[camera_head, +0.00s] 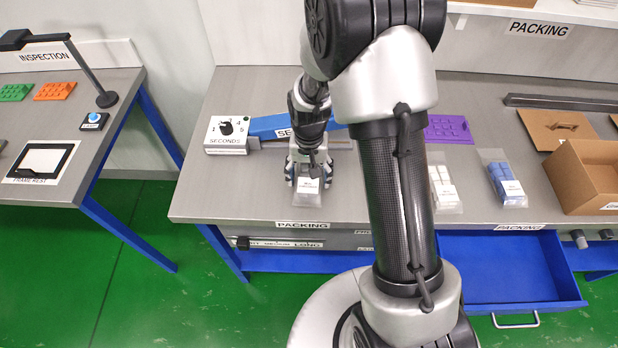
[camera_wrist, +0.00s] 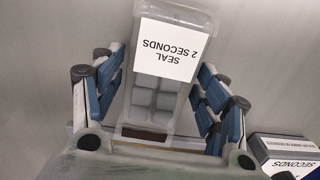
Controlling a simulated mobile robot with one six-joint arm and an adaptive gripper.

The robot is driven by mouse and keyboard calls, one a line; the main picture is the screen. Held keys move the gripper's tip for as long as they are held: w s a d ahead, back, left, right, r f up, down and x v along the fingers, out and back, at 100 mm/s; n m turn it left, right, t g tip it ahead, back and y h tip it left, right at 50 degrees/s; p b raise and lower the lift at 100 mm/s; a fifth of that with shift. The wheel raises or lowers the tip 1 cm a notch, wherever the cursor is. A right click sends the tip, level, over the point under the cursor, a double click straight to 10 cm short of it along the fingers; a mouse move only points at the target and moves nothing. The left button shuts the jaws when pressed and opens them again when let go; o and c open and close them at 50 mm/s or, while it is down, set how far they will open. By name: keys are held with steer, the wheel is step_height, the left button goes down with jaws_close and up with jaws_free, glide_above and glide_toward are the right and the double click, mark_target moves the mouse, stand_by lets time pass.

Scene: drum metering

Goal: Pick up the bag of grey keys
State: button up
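The bag of grey keys is a clear pouch with grey square keys inside and a white label reading "SEAL 2 SECONDS". In the wrist view the bag (camera_wrist: 152,100) lies between the two fingers of my gripper (camera_wrist: 160,95), which stand apart with blue pads facing it. Narrow gaps show beside much of the bag, so my gripper looks open around it. In the head view the bag (camera_head: 307,197) lies on the grey packing table (camera_head: 240,195), partly covered by my gripper (camera_head: 307,178).
Behind my gripper are a seconds dial box (camera_head: 226,134) and a blue sealer bar (camera_head: 275,127). To the right are a bag of white keys (camera_head: 444,190), a bag of blue keys (camera_head: 503,178), a purple plate (camera_head: 447,129) and a cardboard box (camera_head: 590,175). A blue drawer (camera_head: 515,268) is open below.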

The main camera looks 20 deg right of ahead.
steer(key=c, duration=0.8)
